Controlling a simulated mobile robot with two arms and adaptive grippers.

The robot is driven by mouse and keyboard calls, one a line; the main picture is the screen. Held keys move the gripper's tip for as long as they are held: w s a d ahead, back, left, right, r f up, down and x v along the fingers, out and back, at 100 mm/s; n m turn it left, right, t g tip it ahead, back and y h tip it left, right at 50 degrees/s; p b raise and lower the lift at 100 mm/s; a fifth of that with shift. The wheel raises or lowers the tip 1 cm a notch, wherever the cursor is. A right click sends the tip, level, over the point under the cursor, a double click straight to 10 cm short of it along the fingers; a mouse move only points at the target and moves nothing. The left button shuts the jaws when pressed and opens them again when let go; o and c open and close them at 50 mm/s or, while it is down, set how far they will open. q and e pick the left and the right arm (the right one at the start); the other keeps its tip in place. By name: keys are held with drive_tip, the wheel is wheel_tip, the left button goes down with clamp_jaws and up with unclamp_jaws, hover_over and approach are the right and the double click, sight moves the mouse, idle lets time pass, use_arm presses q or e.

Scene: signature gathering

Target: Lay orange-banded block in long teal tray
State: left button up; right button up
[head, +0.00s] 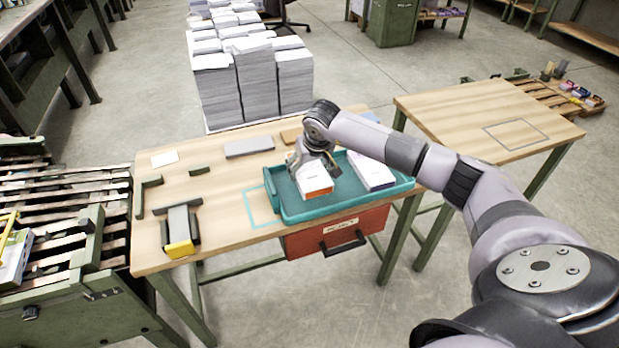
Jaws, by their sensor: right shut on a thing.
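The orange-banded block (316,187) is white with an orange band along its lower front edge. It is over the left part of the long teal tray (345,204). My right gripper (314,170) is shut on it from above. I cannot tell whether the block's underside touches the tray floor. A second white block with a purple band (374,172) lies in the right part of the tray, apart from the held block. My left gripper is not in view.
The wooden table (215,225) also bears a grey flat block (249,147), a white card (164,158), dark green brackets and a yellow-ended device (180,235). A red drawer (338,235) hangs below the tray. Paper stacks (255,85) stand behind; another table (480,115) stands right.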

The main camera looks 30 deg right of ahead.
drive_tip(key=shift+f, duration=2.55)
drive_tip(key=o, duration=1.5)
drive_tip(key=shift+f, duration=0.1)
drive_tip(key=shift+s+r, duration=0.1)
drive_tip(key=shift+r, duration=0.4)
drive_tip(key=v, duration=1.1)
drive_tip(key=shift+s+a+r+b, duration=0.1)
drive_tip(key=shift+s+a+b, duration=0.1)
drive_tip(key=shift+b, duration=0.2)
